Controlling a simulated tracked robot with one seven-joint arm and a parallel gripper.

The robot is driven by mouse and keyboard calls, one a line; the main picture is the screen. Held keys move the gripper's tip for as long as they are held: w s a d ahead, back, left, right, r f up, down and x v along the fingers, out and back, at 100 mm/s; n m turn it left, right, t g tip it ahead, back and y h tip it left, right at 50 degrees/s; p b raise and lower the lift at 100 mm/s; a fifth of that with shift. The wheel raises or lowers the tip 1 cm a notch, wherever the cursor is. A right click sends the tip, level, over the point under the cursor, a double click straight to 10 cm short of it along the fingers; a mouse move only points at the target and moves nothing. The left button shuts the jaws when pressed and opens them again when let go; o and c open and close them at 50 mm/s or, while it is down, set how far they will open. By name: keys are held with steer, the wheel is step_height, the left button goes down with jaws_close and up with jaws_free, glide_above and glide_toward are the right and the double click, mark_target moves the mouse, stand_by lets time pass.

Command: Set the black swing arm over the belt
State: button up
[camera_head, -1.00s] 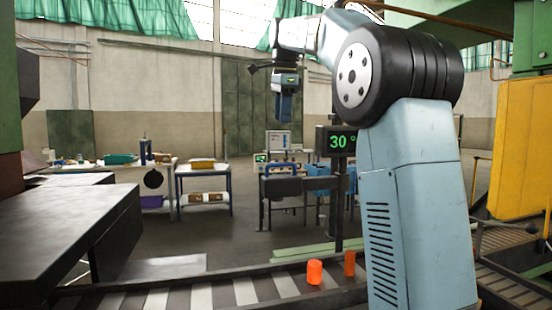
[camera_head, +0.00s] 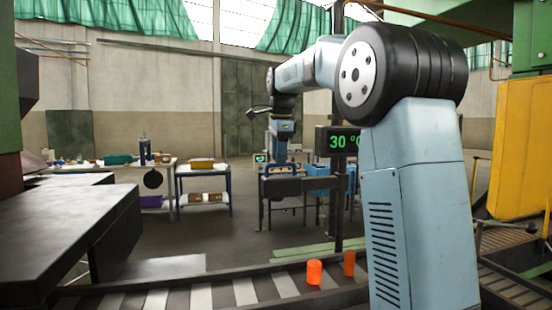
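The black swing arm (camera_head: 283,187) shows at mid-picture as a dark bar running left from the dark post (camera_head: 339,215), with a blue handle (camera_head: 267,170) on top. Its free end appears to be beyond the far side of the belt, not above it. The belt (camera_head: 201,298) runs across the bottom, with light and dark slats. Two glowing orange billets, a left one (camera_head: 314,272) and a right one (camera_head: 349,263), stand on it. My gripper (camera_head: 282,160) points down just above or at the handle. Its fingers are too small to read, and I cannot tell whether they touch the handle.
A display (camera_head: 338,141) reading 30 is on the post, partly hidden by my arm. A dark machine table (camera_head: 70,225) is at left, a yellow panel (camera_head: 518,150) at right. Behind are a workbench (camera_head: 203,172) with items and open floor (camera_head: 235,235).

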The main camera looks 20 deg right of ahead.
steer(key=shift+w+f, duration=0.1)
steer(key=shift+f, duration=0.5)
steer(key=shift+c, duration=0.3)
jaws_close()
